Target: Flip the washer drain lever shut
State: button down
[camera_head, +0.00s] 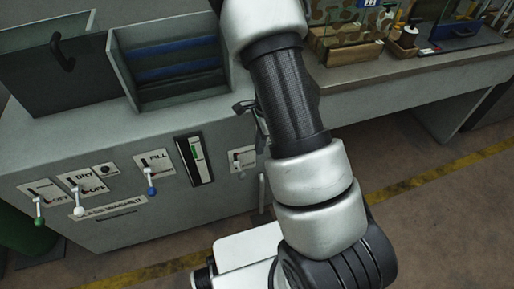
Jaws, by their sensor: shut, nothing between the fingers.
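The glass washer (130,135) is a grey cabinet with a row of levers on its front. A small light plate (242,159) at the right end of the row is partly hidden by my arm. It may carry the drain lever, but I cannot read its label or tell the lever's position. My gripper (250,116) is just above this plate, close to the washer front. It is shut and empty, and partly hidden behind my arm. I cannot tell whether it touches anything.
Levers with green (39,221), white (79,211) and blue (152,191) knobs stick out to the left, beside a gauge (195,160). An open bin with blue slats (170,68) is above. A workbench (400,68) with boxes stands right. Floor at lower right is clear.

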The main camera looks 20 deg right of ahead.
aim_at(242, 176)
jog(key=a+f+b, duration=0.2)
jog(key=a+f, duration=0.2)
jog(key=f, duration=0.5)
jog(key=shift+f+b, duration=0.2)
jog(key=shift+b, duration=0.2)
jog(key=shift+s+a+f, duration=0.1)
jog(key=shift+s+a, duration=0.1)
jog(key=shift+s+d, duration=0.1)
jog(key=shift+d, duration=0.05)
